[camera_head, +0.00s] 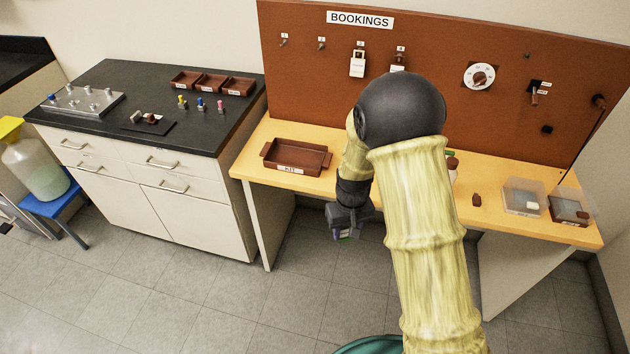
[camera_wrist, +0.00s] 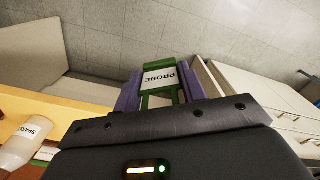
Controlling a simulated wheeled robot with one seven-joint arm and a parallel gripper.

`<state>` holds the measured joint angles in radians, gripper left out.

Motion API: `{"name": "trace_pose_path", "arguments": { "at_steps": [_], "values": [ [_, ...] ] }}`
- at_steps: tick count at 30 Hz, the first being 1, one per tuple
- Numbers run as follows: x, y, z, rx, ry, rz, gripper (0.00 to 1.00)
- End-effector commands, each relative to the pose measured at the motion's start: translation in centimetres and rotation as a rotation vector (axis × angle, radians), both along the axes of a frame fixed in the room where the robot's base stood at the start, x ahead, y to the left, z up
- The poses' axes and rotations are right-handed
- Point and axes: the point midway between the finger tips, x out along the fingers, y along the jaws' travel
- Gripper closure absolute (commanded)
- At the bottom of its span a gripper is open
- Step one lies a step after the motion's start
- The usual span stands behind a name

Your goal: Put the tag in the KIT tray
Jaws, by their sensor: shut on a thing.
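My gripper (camera_head: 346,234) is in front of the wooden bench, above the floor. It is shut on a green tag (camera_wrist: 150,69) with a white label reading PROBE. In the wrist view the tag sits between the two purple fingers. In the head view the tag is small and mostly hidden by the gripper. The KIT tray (camera_head: 268,163), a brown open tray with a white label on its front, stands on the left end of the bench. It looks empty. My gripper is to the right of the tray and nearer the camera, apart from it.
A brown BOOKINGS board (camera_head: 440,50) with hooks, tags and a dial stands behind the bench (camera_head: 335,180). My arm hides the bench's middle. Clear boxes (camera_head: 525,194) stand at its right. A dark-topped cabinet (camera_head: 100,85) with small trays and coloured pieces stands left. Open floor lies in front.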

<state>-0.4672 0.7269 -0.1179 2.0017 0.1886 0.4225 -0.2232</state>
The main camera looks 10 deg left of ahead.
Motion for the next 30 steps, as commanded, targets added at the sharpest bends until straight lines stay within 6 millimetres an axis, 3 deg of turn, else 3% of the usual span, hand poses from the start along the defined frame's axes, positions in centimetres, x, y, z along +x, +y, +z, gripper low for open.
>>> {"name": "trace_pose_path", "arguments": {
  "at_steps": [7, 15, 18, 30],
  "values": [
    [1.4, -5.0, -3.2, -0.001, 0.004, -0.132, 0.84],
    [1.9, -13.6, -8.6, 0.001, 0.006, -0.357, 0.84],
    [1.8, -15.5, -9.8, 0.001, 0.004, -0.410, 0.84],
    [1.7, -16.4, -10.3, 0.001, 0.000, -0.432, 0.84]
  ]
}}
